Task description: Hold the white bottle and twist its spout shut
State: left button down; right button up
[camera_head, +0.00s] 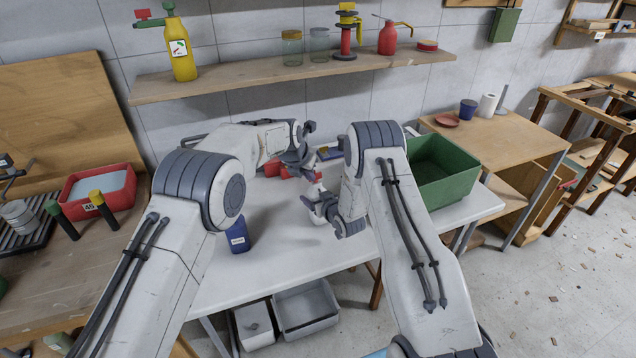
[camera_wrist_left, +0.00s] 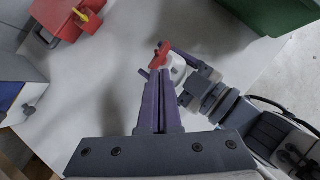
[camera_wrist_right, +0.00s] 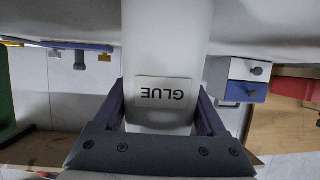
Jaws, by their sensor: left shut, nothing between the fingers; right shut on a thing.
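The white bottle (camera_wrist_right: 168,50) has a GLUE label and fills the middle of the right wrist view. My right gripper (camera_wrist_right: 165,100) is shut on it, a finger on each side. In the head view the bottle (camera_head: 317,188) is small and partly hidden by my right gripper (camera_head: 322,205). Its red spout (camera_wrist_left: 161,54) shows in the left wrist view above the white body (camera_wrist_left: 178,70). My left gripper (camera_wrist_left: 161,78) is shut and empty, its fingertips close to the spout. Whether they touch it cannot be told. In the head view the left gripper (camera_head: 305,163) is near the bottle's top.
A red box (camera_wrist_left: 65,18) with a yellow part stands on the white table (camera_head: 290,240). A green bin (camera_head: 445,170) stands on the table's right side, a dark blue container (camera_head: 238,237) toward the front left. The table's front middle is clear.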

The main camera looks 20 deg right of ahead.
pick_arm(q)
jog(key=shift+r, duration=2.15)
jog(key=shift+f, duration=0.1)
pick_arm(e)
jog(key=o, duration=1.5)
pick_arm(q)
jog(key=shift+f+b, duration=0.5)
jog(key=shift+b, duration=0.1)
pick_arm(e)
jog(key=v, duration=0.9)
jog(key=shift+a+f, duration=0.1)
jog(key=shift+a, duration=0.05)
